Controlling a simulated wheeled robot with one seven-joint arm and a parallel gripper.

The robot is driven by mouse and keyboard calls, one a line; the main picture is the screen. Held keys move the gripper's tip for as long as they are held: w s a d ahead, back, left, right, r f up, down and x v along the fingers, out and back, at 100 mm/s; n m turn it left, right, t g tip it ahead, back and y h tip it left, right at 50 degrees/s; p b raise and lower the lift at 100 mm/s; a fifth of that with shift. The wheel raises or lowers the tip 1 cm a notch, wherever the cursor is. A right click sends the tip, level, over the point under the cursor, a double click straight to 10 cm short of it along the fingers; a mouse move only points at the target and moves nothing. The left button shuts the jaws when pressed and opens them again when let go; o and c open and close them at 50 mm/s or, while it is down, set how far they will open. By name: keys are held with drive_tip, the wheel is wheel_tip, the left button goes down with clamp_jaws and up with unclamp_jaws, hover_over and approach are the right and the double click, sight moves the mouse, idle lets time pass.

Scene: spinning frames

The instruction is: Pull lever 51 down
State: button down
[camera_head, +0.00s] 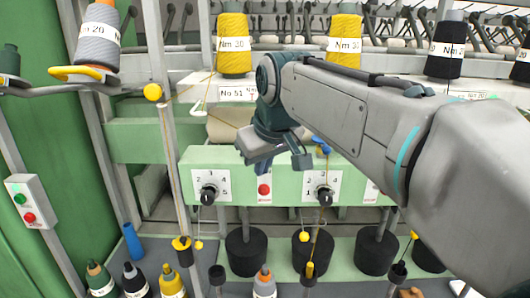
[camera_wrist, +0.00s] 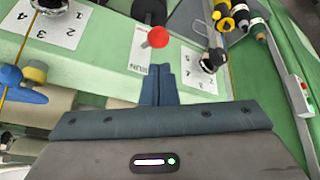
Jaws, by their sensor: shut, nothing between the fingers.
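A white plate reading No 51 (camera_head: 237,93) is on the upper rail, below a yellow spool. On the green panel below it, a red ball knob (camera_head: 264,189) stands between two numbered dials, on a small white label. The red knob also shows in the wrist view (camera_wrist: 158,37), just beyond the fingertips. My gripper (camera_head: 263,168) is in front of the panel, right above the red knob in the head view. Its fingers (camera_wrist: 160,70) are together and empty, and point toward the knob.
Black dial knobs (camera_head: 208,194) stand left and right (camera_head: 325,195) of the red knob. A yellow ball (camera_head: 153,92) is on the post at left. A blue and yellow piece (camera_wrist: 22,80) sits near my gripper. Spools and black cylinders (camera_head: 245,252) are below.

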sight(264, 188)
drive_tip(key=shift+x, duration=2.2)
drive_tip(key=shift+f, duration=0.15)
drive_tip(key=shift+s+t+b, duration=0.2)
drive_tip(key=shift+t+b, duration=0.1)
drive_tip(key=shift+b, duration=0.5)
